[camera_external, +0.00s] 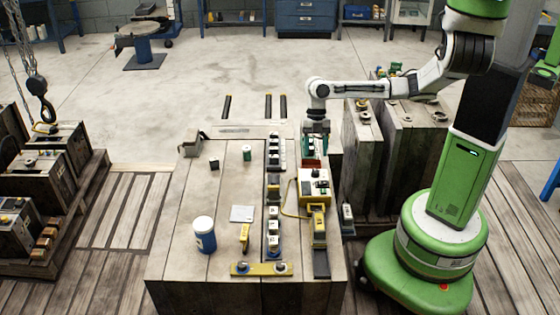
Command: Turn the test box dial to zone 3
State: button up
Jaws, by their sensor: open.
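The test box (309,203) is a small yellow box with a pale top face, on the right part of the wooden table (180,235). Small dark and red details show on its top. They are too small to tell which is the dial or which zone it points to. My gripper (314,140) points down over the table's far right part, behind the test box and apart from it. Its fingers are small and dark here, open, with nothing visibly held.
A row of dark modules (273,215) runs along the table left of the test box. Large wooden-looking blocks (405,160) stand right.

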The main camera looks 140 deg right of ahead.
aim_at(315, 170)
jog(key=shift+x, duration=3.05)
jog(key=shift+p, duration=0.3)
grip_shut()
